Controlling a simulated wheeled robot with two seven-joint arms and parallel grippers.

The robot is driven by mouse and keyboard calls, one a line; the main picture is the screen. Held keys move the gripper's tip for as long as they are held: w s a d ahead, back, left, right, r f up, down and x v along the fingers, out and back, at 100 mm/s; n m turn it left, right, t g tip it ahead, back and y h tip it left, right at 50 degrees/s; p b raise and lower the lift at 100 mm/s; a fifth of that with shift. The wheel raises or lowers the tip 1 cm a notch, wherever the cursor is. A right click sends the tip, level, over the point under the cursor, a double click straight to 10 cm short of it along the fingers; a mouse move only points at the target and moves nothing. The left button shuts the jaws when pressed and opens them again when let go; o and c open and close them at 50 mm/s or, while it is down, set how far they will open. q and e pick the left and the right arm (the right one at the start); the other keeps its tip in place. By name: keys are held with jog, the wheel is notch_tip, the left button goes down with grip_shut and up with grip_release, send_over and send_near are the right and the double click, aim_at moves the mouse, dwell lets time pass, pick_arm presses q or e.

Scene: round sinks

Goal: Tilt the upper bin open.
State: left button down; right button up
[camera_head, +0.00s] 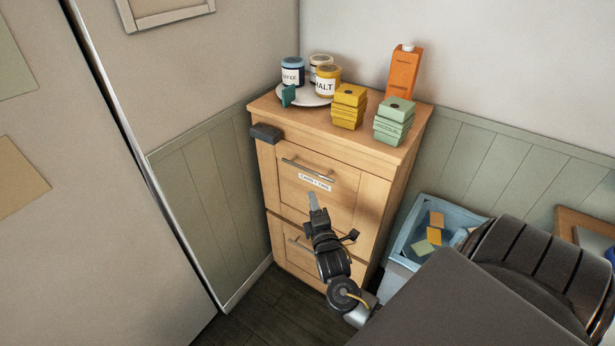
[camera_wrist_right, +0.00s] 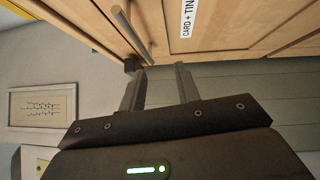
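The upper bin (camera_head: 335,206) is the top front of a wooden cabinet and looks closed. It bears a white label (camera_head: 314,182) reading about "CARD + TINS"; the label also shows in the right wrist view (camera_wrist_right: 188,18). Its metal bar handle (camera_head: 308,171) runs across near the top; the right wrist view shows the handle too (camera_wrist_right: 133,36). My right gripper (camera_head: 313,198) is in front of the bin, below the handle. In the wrist view (camera_wrist_right: 161,68) its fingers are apart with nothing between them, near one handle end. My left gripper is not in view.
A lower bin (camera_head: 296,256) sits beneath, partly hidden by my right arm. Jars on a plate, yellow and green stacks (camera_head: 394,121) and an orange carton (camera_head: 403,72) stand on top. A dark block (camera_head: 265,133) juts at the left corner. A blue crate (camera_head: 409,229) stands right.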

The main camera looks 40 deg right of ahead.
aim_at(307, 170)
jog(key=shift+h, duration=0.4)
jog(key=w+d+r, duration=0.1)
jog(key=w, duration=0.2)
jog(key=w+d+r, duration=0.1)
jog(key=w+d, duration=0.1)
jog(key=w, duration=0.1)
jog(key=w+d+r+p, duration=0.1)
jog(key=w+d+r, duration=0.1)
jog(key=w, duration=0.1)
jog(key=shift+w+d, duration=0.15)
jog(key=shift+d, duration=0.05)
grip_shut()
